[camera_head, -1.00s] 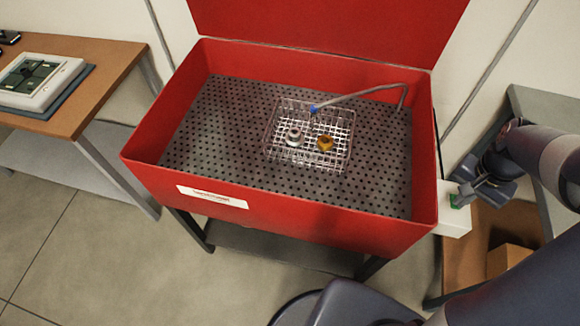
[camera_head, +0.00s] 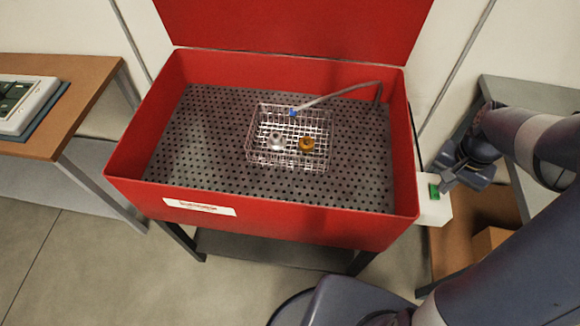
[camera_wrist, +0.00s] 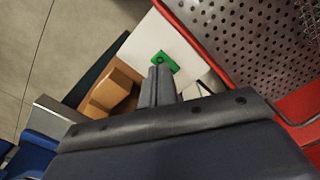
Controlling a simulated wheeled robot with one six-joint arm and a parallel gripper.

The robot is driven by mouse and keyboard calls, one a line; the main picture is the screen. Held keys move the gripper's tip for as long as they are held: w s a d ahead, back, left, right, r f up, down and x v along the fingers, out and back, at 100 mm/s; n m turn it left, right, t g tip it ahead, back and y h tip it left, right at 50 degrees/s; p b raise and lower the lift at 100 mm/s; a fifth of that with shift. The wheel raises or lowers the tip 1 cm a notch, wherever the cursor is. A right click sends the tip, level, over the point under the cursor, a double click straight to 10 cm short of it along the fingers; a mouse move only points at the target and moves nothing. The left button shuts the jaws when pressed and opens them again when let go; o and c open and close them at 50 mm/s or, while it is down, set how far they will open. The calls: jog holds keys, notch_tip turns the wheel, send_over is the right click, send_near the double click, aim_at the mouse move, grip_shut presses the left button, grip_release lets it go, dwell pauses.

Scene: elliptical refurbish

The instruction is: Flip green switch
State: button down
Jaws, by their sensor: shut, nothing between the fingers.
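The green switch (camera_head: 434,191) sits on a white box (camera_head: 434,212) fixed to the right side of the red wash basin (camera_head: 290,226). In the wrist view the green switch (camera_wrist: 165,62) lies just beyond the fingertips, and a small mark shows on its face. My gripper (camera_head: 446,186) is shut and empty, with its tips close to the right of the switch. In the wrist view my gripper (camera_wrist: 160,72) points at the switch's lower edge. I cannot tell whether the tips touch it.
A wire basket (camera_head: 262,152) with a silver part (camera_head: 276,142) and an orange-brown part (camera_head: 307,144) stands in the basin under a hose (camera_head: 345,92). A wooden table (camera_head: 85,85) is at left. A cardboard box (camera_head: 490,240) lies on a shelf at right.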

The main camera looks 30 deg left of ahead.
jog(key=shift+r+p, duration=1.5)
jog(key=shift+r, duration=0.7)
jog(key=shift+f, duration=0.15)
notch_tip(320, 180, down, 7)
jog(key=b, duration=0.6)
